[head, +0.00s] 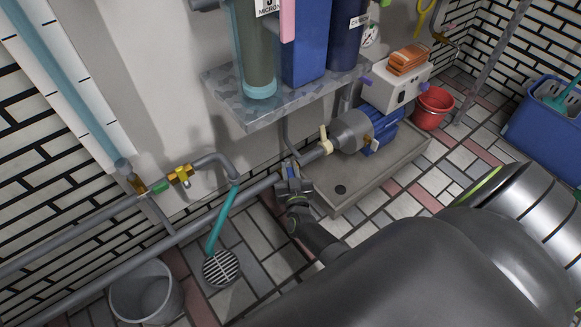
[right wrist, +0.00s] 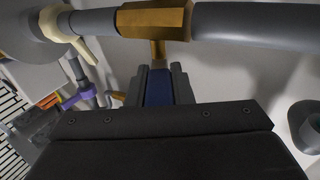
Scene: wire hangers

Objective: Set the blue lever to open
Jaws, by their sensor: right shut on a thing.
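The blue lever (right wrist: 158,90) sits between the two fingers of my right gripper (right wrist: 158,84) in the right wrist view. Its stem rises to a brass valve body (right wrist: 155,20) on a grey pipe, and the lever points from the pipe toward my gripper, across the pipe's line. In the head view my right gripper (head: 291,180) is at the low pipe, left of the pump, shut on the lever. My fingers and hand hide most of the lever there. My left gripper is not in view.
A cream-handled valve (head: 325,140) sits on the same pipe, close by on the right. The pump (head: 352,131) stands on a grey plinth (head: 405,160). A teal hose (head: 220,220) runs to a floor drain (head: 221,268) at left.

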